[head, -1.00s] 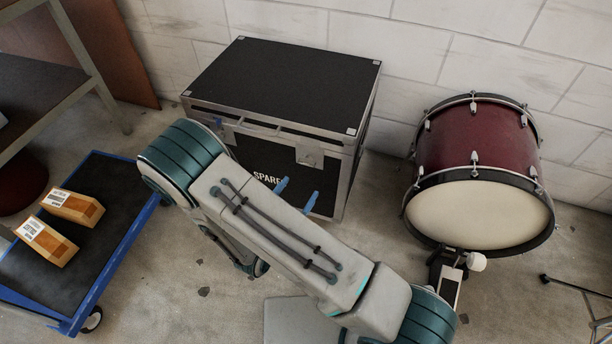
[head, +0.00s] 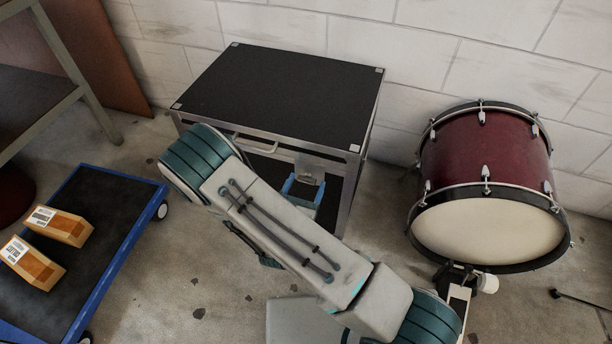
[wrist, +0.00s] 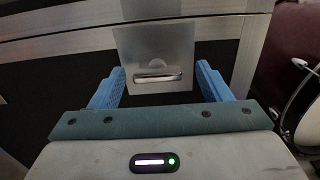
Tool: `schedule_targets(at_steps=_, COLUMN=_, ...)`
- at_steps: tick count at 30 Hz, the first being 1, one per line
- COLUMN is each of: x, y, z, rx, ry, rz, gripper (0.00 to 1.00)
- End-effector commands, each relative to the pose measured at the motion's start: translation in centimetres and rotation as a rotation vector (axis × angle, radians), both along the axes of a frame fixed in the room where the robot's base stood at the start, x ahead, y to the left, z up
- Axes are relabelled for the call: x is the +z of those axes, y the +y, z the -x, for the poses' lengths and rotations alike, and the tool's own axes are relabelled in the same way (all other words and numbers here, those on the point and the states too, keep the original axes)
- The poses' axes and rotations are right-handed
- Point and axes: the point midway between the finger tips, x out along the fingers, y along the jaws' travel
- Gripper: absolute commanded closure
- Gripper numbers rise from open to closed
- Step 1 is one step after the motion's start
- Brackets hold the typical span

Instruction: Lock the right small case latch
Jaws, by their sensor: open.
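The black case (head: 275,92) with metal edges stands against the wall in the head view. Its right latch (head: 309,168) is a square metal plate on the front face, just under the lid edge. My gripper (head: 302,188) is just in front of the latch in the head view. In the wrist view its blue fingers (wrist: 160,85) are open, one either side of the latch's lower part, with nothing held. I cannot tell if they touch the plate. My arm hides the left latch.
A red bass drum (head: 487,185) with a pedal stands to the right of the case. A blue-edged cart (head: 100,215) with two small boxes (head: 45,240) is at the left. A shelf is at far left. Some floor is clear between case and drum.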

Motion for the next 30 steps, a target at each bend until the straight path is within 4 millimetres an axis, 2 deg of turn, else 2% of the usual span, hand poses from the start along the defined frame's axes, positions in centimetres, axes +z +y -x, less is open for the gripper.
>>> schedule_targets(at_steps=12, x=0.02, y=0.95, z=-0.03, rx=0.028, ry=0.000, rz=-0.001, gripper=0.29)
schedule_targets(at_steps=13, x=0.02, y=0.97, z=-0.02, rx=0.029, ry=0.000, rz=0.000, gripper=0.32)
schedule_targets(at_steps=15, x=0.02, y=0.99, z=-0.01, rx=0.029, ry=0.000, rz=0.000, gripper=0.51)
schedule_targets(at_steps=18, x=0.02, y=0.98, z=-0.02, rx=0.029, ry=0.000, rz=-0.001, gripper=0.74)
schedule_targets(at_steps=30, x=0.16, y=0.92, z=-0.06, rx=0.028, ry=0.020, rz=0.054, gripper=0.74)
